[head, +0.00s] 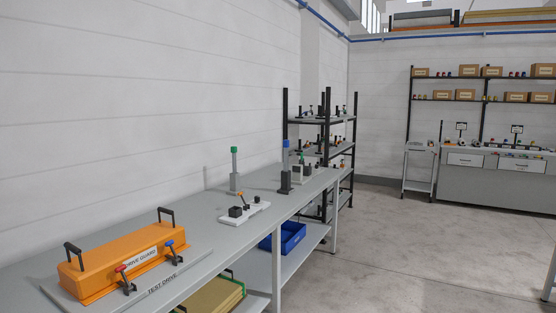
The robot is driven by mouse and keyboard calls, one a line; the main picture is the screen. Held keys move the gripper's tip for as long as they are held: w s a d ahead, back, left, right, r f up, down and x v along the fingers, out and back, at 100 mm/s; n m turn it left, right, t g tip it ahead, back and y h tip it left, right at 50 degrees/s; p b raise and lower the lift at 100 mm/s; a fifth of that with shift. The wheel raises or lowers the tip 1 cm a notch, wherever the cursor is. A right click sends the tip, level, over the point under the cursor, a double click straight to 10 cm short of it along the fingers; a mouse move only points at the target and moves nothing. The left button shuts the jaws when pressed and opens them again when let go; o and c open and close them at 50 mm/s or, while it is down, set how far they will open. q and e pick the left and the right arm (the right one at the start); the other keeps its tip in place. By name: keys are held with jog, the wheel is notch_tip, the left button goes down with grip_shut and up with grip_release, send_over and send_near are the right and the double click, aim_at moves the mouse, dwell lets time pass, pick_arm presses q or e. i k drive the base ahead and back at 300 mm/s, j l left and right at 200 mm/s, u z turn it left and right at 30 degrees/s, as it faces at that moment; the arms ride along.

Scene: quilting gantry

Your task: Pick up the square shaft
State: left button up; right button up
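Two upright posts stand on the long grey workbench (210,222). One is a light grey post with a green top (234,172), towards the back edge. The other is a dark post with a blue top (285,170), further right. Either could be the square shaft; at this size I cannot tell which. Neither of my grippers is in view, and nothing is seen touching the posts.
An orange drive guard (125,262) with black handles and red and blue clamps sits at the near left. A white fixture plate (244,213) lies before the posts. A blue bin (290,238) is on the lower shelf.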

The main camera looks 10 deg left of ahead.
aim_at(286, 144)
jog(key=i, duration=0.55)
jog(key=i+l+u, duration=0.1)
jog(key=i, duration=0.5)
jog(key=i+l+u, duration=0.1)
jog(key=i, duration=0.45)
jog(key=i+l, duration=0.2)
jog(key=i, duration=0.35)
